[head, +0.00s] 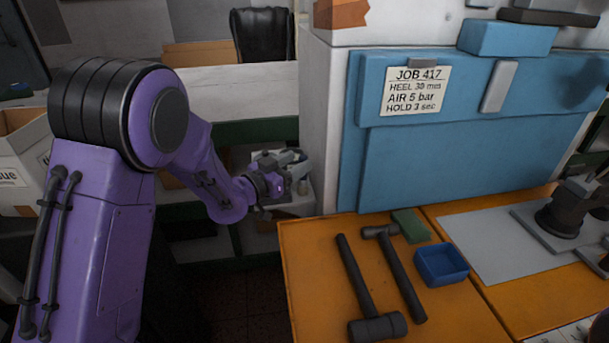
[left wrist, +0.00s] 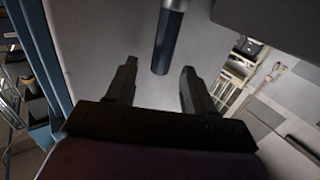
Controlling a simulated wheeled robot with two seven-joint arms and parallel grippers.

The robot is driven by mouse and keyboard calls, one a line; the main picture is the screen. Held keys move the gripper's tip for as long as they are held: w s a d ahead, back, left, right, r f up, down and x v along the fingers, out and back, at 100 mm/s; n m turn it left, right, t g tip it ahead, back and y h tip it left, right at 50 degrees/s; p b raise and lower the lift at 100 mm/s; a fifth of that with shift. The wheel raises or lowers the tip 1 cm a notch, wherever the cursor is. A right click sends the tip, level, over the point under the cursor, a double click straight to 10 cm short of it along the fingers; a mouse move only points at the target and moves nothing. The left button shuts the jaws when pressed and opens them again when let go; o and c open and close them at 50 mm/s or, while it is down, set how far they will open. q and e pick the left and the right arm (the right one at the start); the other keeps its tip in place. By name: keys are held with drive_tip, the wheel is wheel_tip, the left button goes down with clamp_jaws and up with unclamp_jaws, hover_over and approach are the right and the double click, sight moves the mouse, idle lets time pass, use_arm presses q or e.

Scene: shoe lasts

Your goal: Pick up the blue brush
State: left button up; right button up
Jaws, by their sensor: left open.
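My left gripper (head: 287,163) is beside the pale side wall of the blue-fronted machine, left of the orange bench. In the left wrist view its two dark fingers (left wrist: 158,67) stand apart with nothing clamped between them. A dark blue rounded bar (left wrist: 168,40) comes in from the top of that view, and its end lies in line with the gap between the fingers. It may be the blue brush's handle; its other end is out of frame. I cannot make out the brush in the head view. My right gripper is not in view.
The orange bench (head: 305,285) holds two dark hammers (head: 353,275) (head: 400,275), a green block (head: 411,226) and a small blue tray (head: 441,264). The blue machine front (head: 450,165) rises behind the bench. A pale counter (head: 230,95) and black chair (head: 263,35) stand behind my left arm.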

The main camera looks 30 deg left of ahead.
use_arm(q)
drive_tip(key=shift+w+d+r, duration=0.15)
drive_tip(key=shift+w+r, duration=0.05)
drive_tip(key=shift+w, duration=0.35)
drive_tip(key=shift+s, duration=0.15)
clamp_jaws()
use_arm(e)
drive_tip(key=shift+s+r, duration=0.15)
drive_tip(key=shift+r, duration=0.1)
use_arm(q)
drive_tip(key=shift+r, duration=0.15)
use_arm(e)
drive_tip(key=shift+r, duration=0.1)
